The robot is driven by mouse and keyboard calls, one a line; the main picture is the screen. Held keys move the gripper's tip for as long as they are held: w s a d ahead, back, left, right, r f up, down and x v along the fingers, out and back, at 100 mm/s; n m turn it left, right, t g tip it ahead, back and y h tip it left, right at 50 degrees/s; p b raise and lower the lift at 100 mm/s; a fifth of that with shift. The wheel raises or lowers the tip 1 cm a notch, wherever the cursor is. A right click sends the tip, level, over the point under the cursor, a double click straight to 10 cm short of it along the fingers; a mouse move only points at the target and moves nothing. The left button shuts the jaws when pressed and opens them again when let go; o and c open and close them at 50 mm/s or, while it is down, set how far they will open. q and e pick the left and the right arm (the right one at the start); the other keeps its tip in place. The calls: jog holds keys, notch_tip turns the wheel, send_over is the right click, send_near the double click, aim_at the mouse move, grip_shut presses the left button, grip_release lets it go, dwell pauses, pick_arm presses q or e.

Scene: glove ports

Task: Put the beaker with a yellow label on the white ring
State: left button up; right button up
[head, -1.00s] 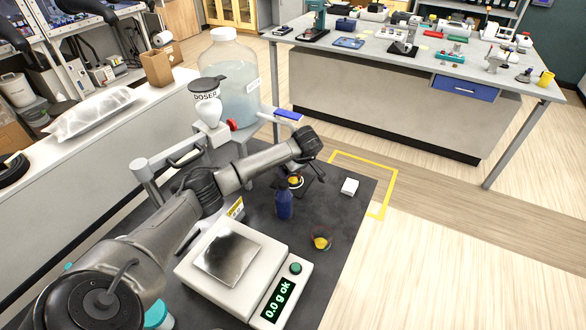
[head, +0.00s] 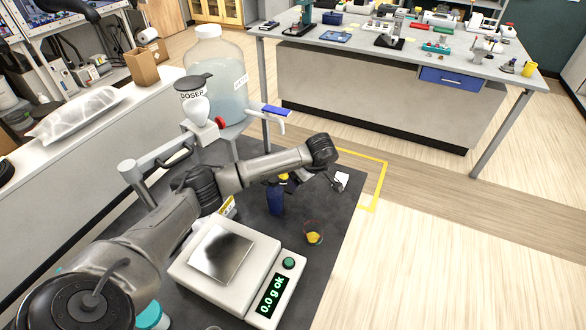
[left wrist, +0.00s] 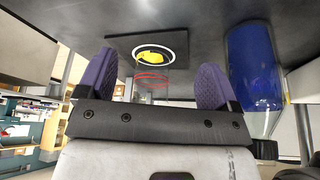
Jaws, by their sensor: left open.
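A clear beaker with a reddish rim (left wrist: 152,77) and yellow at its base stands on the white ring (left wrist: 136,54) on a dark square pad, in the left wrist view. In the head view its yellow patch (head: 283,177) shows behind the blue bottle, and my arm hides most of the ring. My left gripper (left wrist: 153,85) is open, its purple fingers wide apart with the beaker in line with the gap; I cannot tell how far it reaches between them. A second glass beaker with yellow in it (head: 313,233) stands nearer the front. My right gripper is not in view.
The blue bottle (head: 275,198) stands close beside the ring and also shows in the left wrist view (left wrist: 253,70). The balance (head: 195,275) reads 0.0 g. The dosing stand (head: 195,110) is behind my arm.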

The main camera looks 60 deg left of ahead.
pick_arm(q)
jog(key=shift+w+d, duration=0.2)
jog(key=shift+d, duration=1.2)
